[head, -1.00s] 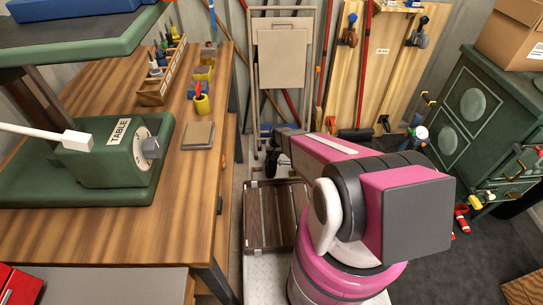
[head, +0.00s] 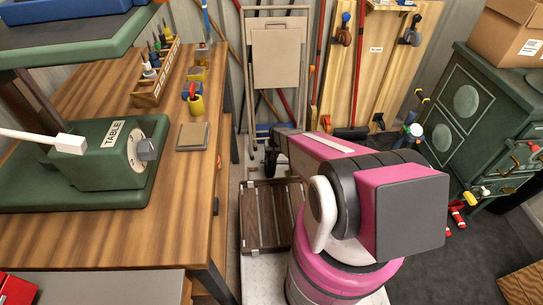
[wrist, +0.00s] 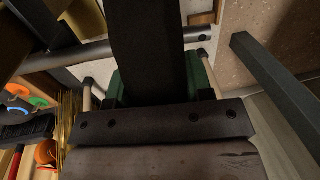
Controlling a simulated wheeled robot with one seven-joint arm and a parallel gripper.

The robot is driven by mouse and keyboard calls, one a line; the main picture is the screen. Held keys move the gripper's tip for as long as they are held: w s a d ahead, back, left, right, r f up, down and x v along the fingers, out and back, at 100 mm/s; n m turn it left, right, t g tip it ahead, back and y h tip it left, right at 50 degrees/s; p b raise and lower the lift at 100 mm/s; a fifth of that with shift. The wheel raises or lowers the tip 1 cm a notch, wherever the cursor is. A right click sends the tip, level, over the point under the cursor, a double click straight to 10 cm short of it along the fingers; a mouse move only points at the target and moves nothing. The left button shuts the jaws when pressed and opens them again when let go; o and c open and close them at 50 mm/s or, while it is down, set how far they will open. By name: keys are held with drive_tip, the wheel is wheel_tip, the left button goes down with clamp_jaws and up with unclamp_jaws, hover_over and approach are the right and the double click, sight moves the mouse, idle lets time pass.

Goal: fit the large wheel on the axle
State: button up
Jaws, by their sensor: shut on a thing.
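My gripper (head: 271,160) is at the far end of my pink and black arm in the head view, small, dark and mostly hidden by the arm. In the wrist view a broad black band (wrist: 148,45) runs down the middle and looks like the large wheel seen edge-on, held in my gripper. A grey rod (wrist: 65,57) with dark ends shows on both sides behind the band; it looks like the axle. I cannot tell whether wheel and rod touch. Green blocks (wrist: 205,82) flank the band. A dark bolted bar (wrist: 160,125) and a brown wooden board (wrist: 160,163) are close below.
A slatted wooden platform (head: 265,222) lies on the floor beside the workbench (head: 165,213). A folded beige frame (head: 275,55) stands at the back wall. A green cabinet (head: 465,105) is at the right. A dark beam (wrist: 275,90) slants at the wrist view's right.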

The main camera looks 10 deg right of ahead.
drive_tip(key=o, duration=1.4)
drive_tip(key=shift+c, duration=0.2)
